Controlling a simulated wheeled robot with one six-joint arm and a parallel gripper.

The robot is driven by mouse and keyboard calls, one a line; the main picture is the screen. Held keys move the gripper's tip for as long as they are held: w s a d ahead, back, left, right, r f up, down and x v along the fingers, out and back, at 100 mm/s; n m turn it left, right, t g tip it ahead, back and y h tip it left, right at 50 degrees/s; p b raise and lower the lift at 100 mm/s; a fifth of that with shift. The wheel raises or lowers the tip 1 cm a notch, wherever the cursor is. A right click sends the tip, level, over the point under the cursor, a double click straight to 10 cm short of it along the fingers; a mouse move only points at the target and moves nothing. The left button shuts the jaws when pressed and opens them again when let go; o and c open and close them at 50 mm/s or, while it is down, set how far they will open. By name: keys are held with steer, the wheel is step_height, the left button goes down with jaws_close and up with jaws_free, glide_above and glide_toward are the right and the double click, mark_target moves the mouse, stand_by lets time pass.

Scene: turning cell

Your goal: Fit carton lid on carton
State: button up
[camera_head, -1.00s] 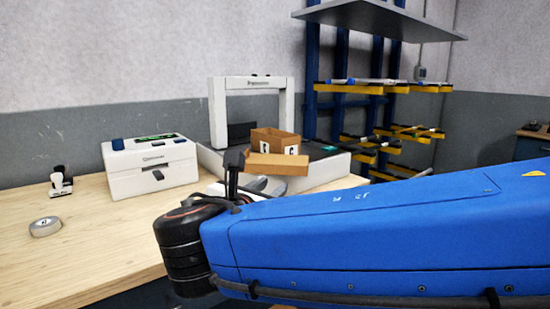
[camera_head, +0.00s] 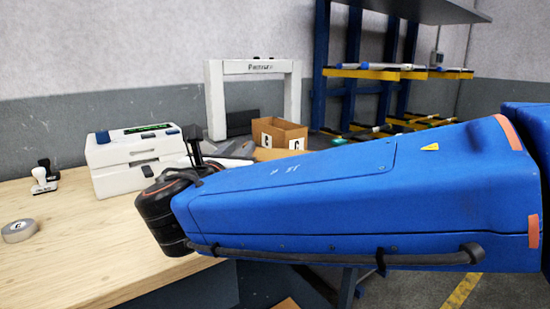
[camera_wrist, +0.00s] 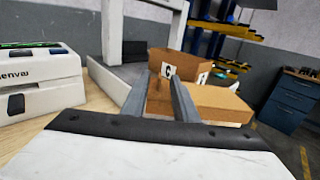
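The open carton (camera_head: 278,134) is a brown box with white labels, standing on the white-rimmed platform at the back; it also shows in the wrist view (camera_wrist: 190,66). The carton lid (camera_wrist: 222,105) is a flat brown piece in front of the carton, partly behind my right finger in the wrist view. In the head view only a strip of the lid (camera_head: 270,154) shows above my blue arm. My gripper (camera_wrist: 159,82) has its fingers apart with a gap between them, short of the carton and lid. In the head view my gripper (camera_head: 196,150) is left of the lid.
A white boxy device (camera_head: 135,160) stands on the wooden bench left of my gripper. A white frame (camera_head: 215,100) rises behind the carton. A tape roll (camera_head: 20,230) and a stamp (camera_head: 45,178) lie farther left. A blue rack with yellow shelves (camera_head: 380,74) stands behind.

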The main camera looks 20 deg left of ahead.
steer(key=shift+w+a+f, duration=0.1)
steer(key=shift+w+a, duration=0.1)
steer(key=shift+w, duration=2.05)
steer(key=shift+w+a, duration=0.15)
steer(key=shift+w, duration=2.05)
jaws_close()
